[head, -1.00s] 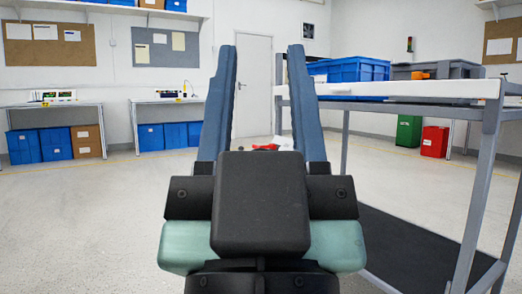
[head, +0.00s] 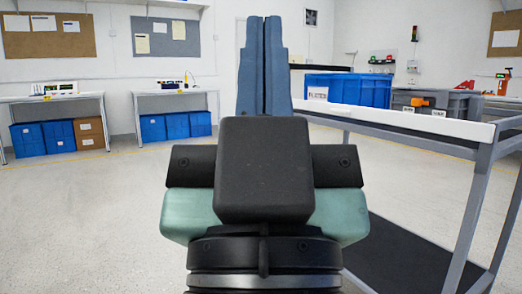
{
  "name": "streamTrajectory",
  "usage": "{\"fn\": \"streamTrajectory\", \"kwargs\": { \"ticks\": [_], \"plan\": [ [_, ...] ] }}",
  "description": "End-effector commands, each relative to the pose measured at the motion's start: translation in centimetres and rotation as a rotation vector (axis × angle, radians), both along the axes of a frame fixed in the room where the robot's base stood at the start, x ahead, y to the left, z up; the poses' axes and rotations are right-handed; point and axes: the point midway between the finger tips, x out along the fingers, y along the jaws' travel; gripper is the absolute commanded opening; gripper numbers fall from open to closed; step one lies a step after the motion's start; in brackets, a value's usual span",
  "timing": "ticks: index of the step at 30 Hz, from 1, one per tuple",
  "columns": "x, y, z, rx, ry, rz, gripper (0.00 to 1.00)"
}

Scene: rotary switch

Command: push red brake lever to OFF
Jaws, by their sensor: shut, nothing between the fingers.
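My gripper (head: 264,22) is in the middle of the head view, fingers pointing away from me. Its two long blue fingers are closed together with nothing between them. I cannot clearly make out the red brake lever or its OFF mark. My gripper and wrist cover the middle of the view, where something small and red showed earlier. A small wall panel with red parts (head: 382,57) is far off at the back right, too small to read.
Workbenches (head: 50,98) line the back left wall. The floor (head: 90,210) on the left is clear.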

Motion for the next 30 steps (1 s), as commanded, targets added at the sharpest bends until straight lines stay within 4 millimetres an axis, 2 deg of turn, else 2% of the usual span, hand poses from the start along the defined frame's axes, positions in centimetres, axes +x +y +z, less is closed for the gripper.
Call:
{"fn": "streamTrajectory", "kwargs": {
  "ticks": [1,12,15,20,30],
  "plan": [
    [0.0,0.0,3.7,0.001,0.0,0.001,0.0],
    [0.0,0.0,16.1,0.004,0.001,0.006,0.0],
    [0.0,0.0,18.5,0.005,0.001,0.006,0.0],
    [0.0,0.0,20.1,0.005,0.001,0.007,0.0],
    [0.0,0.0,19.8,0.005,0.002,0.007,0.0]
  ]
}}
